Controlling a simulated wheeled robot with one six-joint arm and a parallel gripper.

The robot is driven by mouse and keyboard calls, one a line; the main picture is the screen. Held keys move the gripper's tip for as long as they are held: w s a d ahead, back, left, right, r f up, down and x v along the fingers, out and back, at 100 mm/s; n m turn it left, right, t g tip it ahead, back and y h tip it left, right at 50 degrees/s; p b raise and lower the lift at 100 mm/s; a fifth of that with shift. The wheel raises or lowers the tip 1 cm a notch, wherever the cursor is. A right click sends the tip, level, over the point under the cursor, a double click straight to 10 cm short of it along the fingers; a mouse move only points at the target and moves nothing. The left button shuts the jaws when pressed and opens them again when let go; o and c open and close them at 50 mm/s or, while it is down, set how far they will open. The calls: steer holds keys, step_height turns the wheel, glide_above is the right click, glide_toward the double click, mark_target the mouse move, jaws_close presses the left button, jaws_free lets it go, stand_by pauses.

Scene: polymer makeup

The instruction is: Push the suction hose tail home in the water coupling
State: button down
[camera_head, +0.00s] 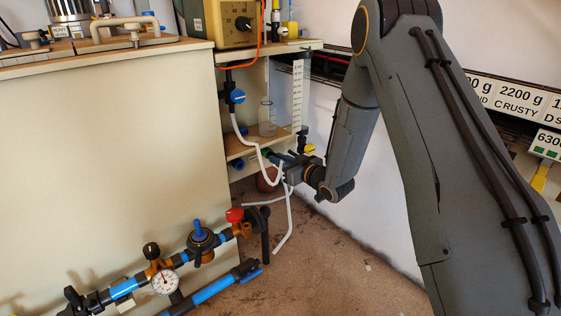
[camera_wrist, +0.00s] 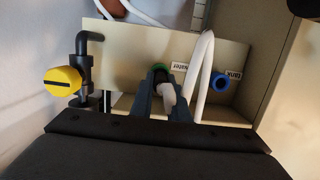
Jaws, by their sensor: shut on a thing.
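My gripper (camera_wrist: 169,88) is shut on the white suction hose tail (camera_wrist: 168,99), which shows between its fingers in the wrist view. The green water coupling (camera_wrist: 158,68) is on the panel straight ahead of the fingertips, beside a small label that appears upside down. The hose end is very close to the coupling, but the fingers hide the joint and I cannot tell how deep it sits. In the head view my gripper (camera_head: 287,172) is in front of the green coupling (camera_head: 266,153) at the cabinet's lower shelf.
A blue coupling (camera_wrist: 222,82) labelled tank is right of the green one. A white hose (camera_wrist: 202,75) loops close beside my fingers. A yellow-handled valve (camera_wrist: 63,82) with black pipe stands at left. A pipe assembly with a gauge (camera_head: 165,281) is at lower left in the head view.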

steer(key=shift+w+a, duration=0.35)
steer(key=shift+w, duration=0.15)
steer(key=c, duration=1.6)
jaws_free()
steer(key=p+v, duration=0.2)
steer(key=v, duration=0.6)
steer(key=shift+p, duration=0.4)
